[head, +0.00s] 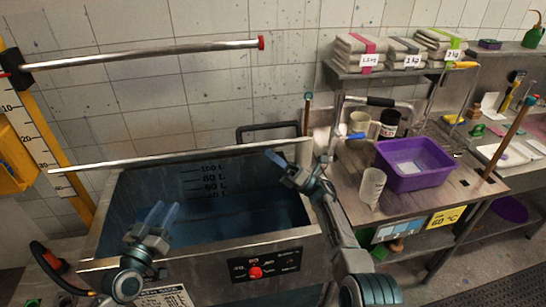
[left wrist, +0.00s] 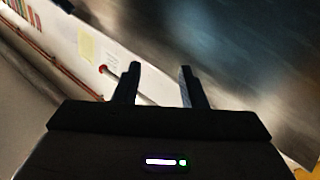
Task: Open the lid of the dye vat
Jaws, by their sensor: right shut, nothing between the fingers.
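The dye vat (head: 115,222) is a steel tank. Its inside shows, with litre marks on the back wall and dark blue liquid below. A thin, long metal panel edge, which looks like the lid (head: 180,158), runs along the vat's back, seen nearly edge-on, with a dark loop handle (head: 253,129) behind it. My left gripper (head: 162,214) is open and empty above the vat's front left part. Its parted fingers (left wrist: 158,82) also show in the left wrist view. My right gripper (head: 273,156) is shut and empty over the vat's back right part, in front of the panel edge.
A steel bench (head: 345,193) at right holds a purple tub (head: 415,168), a clear beaker (head: 371,186) and mugs. A shelf above carries folded cloth stacks (head: 360,50). A metal bar with a red tip (head: 150,54) spans the upper left. A red knob (head: 255,272) is on the vat's front.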

